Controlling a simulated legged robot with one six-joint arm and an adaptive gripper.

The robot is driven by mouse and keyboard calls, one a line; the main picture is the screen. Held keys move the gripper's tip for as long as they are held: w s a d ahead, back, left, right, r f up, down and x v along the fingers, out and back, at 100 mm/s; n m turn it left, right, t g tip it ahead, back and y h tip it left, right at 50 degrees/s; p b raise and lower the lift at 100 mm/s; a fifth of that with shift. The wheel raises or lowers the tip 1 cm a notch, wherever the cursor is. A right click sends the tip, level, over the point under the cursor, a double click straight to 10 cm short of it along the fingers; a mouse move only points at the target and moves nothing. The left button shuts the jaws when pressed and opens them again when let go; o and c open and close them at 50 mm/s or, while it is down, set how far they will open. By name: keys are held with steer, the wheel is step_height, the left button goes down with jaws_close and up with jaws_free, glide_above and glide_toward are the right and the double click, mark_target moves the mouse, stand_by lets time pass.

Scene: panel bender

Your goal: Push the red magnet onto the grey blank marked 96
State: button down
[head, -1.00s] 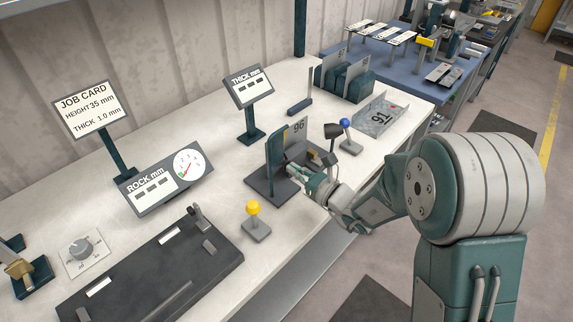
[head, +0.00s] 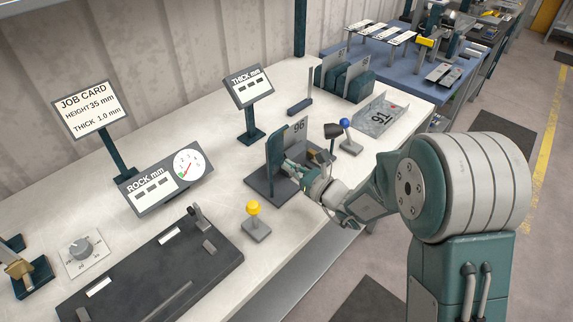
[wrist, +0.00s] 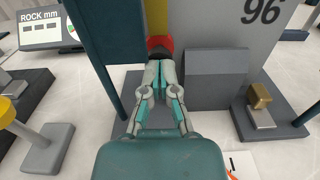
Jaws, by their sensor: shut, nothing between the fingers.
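The grey blank marked 96 (head: 299,131) stands upright in a dark fixture (head: 262,186) on the bench; in the wrist view its face (wrist: 225,28) fills the upper right. The red magnet (wrist: 159,44) shows in the wrist view, at the left side of the blank and just beyond my fingertips. Its lower part is hidden by the fingers, and I cannot tell whether it touches the blank. My gripper (wrist: 160,68) is shut and empty, its tips at the magnet. In the head view my gripper (head: 290,172) reaches into the fixture and the magnet is not distinguishable.
A dark teal upright (wrist: 90,45) stands close left of my fingers. A grey block (wrist: 215,78) and a small brass-topped piece (wrist: 260,100) stand to the right. Yellow (head: 254,208) and blue (head: 345,124) knobbed levers flank the fixture. A part marked 91 (head: 380,117) lies beyond.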

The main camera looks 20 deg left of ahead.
steer(key=shift+a, duration=0.15)
stand_by(0.4)
steer(key=shift+v, duration=5.55)
steer(key=s+d+r+n+g+h, duration=0.2)
steer(key=s+d+r+n+g, duration=0.15)
steer(key=s+n, duration=0.35)
steer(key=s+d+r+n+g+h, duration=0.2)
steer(key=s+r+n+g+h, duration=0.15)
steer(key=s+n, duration=0.25)
steer(key=s+d+r+n+t+h, duration=0.2)
steer(key=s+d+n+t+h, duration=0.1)
steer(key=d, duration=0.6)
steer(key=s+d+r+n+t+h, duration=0.2)
steer(key=d+n+h, duration=0.4)
steer(key=d+h, duration=0.2)
steer(key=d, duration=0.2)
steer(key=shift+s+d+r+t, duration=0.2)
steer(key=shift+s+d+t, duration=0.05)
steer(key=shift+s+t, duration=0.15)
